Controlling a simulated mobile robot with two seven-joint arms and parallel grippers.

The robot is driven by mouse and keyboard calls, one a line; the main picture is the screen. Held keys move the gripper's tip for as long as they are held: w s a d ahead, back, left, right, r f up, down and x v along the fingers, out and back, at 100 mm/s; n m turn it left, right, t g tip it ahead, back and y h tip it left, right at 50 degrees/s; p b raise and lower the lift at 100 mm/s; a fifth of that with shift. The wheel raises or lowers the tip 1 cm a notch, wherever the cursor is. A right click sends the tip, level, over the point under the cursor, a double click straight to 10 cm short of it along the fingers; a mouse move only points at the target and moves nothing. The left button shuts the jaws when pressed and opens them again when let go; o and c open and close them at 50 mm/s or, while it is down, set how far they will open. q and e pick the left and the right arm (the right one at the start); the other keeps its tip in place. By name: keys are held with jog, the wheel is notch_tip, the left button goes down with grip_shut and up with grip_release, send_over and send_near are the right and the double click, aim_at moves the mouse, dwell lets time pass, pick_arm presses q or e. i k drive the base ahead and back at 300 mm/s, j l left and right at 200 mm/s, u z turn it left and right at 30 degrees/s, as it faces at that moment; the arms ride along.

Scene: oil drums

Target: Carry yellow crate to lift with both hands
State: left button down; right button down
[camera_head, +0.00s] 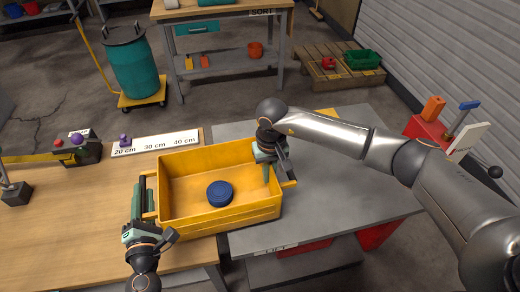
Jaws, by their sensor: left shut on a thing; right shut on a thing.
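The yellow crate (240,215) sits level across the seam between the wooden table and the grey lift top (335,200), its right part over the lift. I cannot tell whether it touches the surfaces. A blue round object (220,193) lies inside it. My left gripper (145,192) is shut on the crate's left end, at its handle. My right gripper (272,170), whose arm comes in from the right, is shut on the crate's right end. The handle there is partly hidden by the fingers. A label (275,248) on the lift's front edge is partly readable.
A red box (428,132) stands by the lift's far right. The lift top right of the crate is mostly clear beneath my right arm.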

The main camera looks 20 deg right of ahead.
aim_at(330, 185)
jog(key=l, duration=1.65)
jog(key=k, duration=0.05)
